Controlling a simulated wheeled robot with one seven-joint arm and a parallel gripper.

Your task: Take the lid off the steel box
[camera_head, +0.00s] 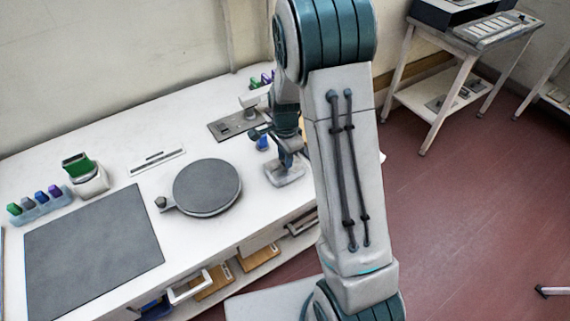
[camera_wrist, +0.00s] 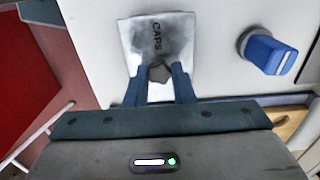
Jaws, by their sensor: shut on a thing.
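The steel box (camera_head: 286,177) is a small grey metal box on the white bench, right of the round dark plate. In the wrist view its lid (camera_wrist: 157,35) is a bright metal square marked "CAPS" with a dark knob (camera_wrist: 160,71). My gripper (camera_head: 286,155) is directly above the box, pointing down. In the wrist view my gripper (camera_wrist: 160,76) has its two blue fingers closed on the knob from both sides. The box walls are mostly hidden under the lid and gripper, and I cannot tell whether there is a gap below the lid.
A blue-topped round item (camera_wrist: 270,55) stands close to the box. A round dark plate (camera_head: 208,187), a dark mat (camera_head: 93,237) and a rack of coloured pieces (camera_head: 40,205) lie to the left. A flat metal panel (camera_head: 233,123) is behind. Bare bench lies between them.

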